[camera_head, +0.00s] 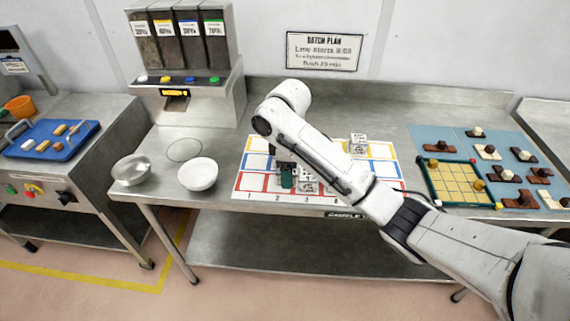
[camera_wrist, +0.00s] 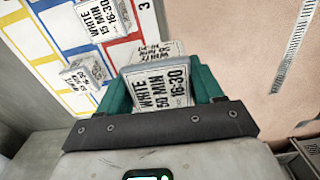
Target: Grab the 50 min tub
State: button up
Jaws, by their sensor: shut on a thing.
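My gripper (camera_wrist: 160,95) has teal fingers that are shut on a white tub (camera_wrist: 163,88), whose label reads "WHITE 50 MIN 16:30". A second printed face shows just beyond it, and I cannot tell if it belongs to the same tub. In the head view my gripper (camera_head: 287,177) is low over the front of the coloured grid mat (camera_head: 250,181), partly hidden by my arm. White tubs show beside the fingers, their labels too small to read there.
A tub labelled "WHITE 15 MIN 16:30" (camera_wrist: 103,20) and another white tub (camera_wrist: 85,73) stand on the mat nearby. One tub (camera_head: 358,143) is at the mat's back. A white bowl (camera_head: 197,174) and metal bowl (camera_head: 131,170) are left; a green-framed tray (camera_head: 453,203) is right.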

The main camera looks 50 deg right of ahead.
aim_at(296, 177)
jog(key=s, duration=0.1)
jog(key=s+a+r, duration=0.1)
jog(key=s, duration=0.1)
jog(key=s+a+r, duration=0.1)
jog(key=shift+s+a+r, duration=0.15)
jog(key=shift+s+r, duration=0.1)
jog(key=shift+s+a+r, duration=0.25)
jog(key=shift+s+r, duration=0.15)
jog(key=shift+r, duration=0.05)
notch_tip(296, 177, up, 7)
jog(key=shift+f, duration=0.2)
jog(key=shift+s+a, duration=0.1)
